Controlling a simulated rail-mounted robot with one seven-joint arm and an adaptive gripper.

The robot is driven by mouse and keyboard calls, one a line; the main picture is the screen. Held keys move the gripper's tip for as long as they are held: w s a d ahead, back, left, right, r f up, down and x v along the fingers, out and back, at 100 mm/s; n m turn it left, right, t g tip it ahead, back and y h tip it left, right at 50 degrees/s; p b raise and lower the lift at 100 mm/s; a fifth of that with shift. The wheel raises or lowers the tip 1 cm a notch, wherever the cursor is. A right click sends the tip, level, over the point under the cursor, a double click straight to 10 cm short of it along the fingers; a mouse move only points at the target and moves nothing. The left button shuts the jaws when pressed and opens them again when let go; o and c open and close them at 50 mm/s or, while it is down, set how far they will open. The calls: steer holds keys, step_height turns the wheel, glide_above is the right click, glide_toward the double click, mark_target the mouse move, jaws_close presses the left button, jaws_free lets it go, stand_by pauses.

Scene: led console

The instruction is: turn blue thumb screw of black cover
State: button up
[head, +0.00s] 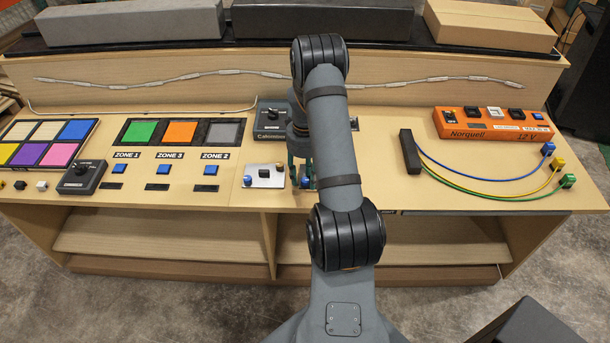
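A small silver plate (270,181) with a dark piece in its middle lies near the console's front edge. A blue knob (248,180) shows at the plate's left end. Another small blue piece (306,182) shows just right of the plate, under my gripper (301,176). My gripper points down with its teal fingers over this spot. My arm link hides part of it, so I cannot tell its opening or whether it touches the blue piece. I cannot clearly make out a black cover with a thumb screw; it may be behind my arm.
A dark box with a knob (272,114) stands just behind my gripper. Blue buttons (163,169) and coloured tiles (180,132) lie to the left. An orange box (490,124), a black block (410,152) and coloured cables (490,180) lie to the right.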

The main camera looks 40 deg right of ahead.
steer(key=shift+c, duration=0.8)
steer(key=c, duration=0.8)
jaws_close()
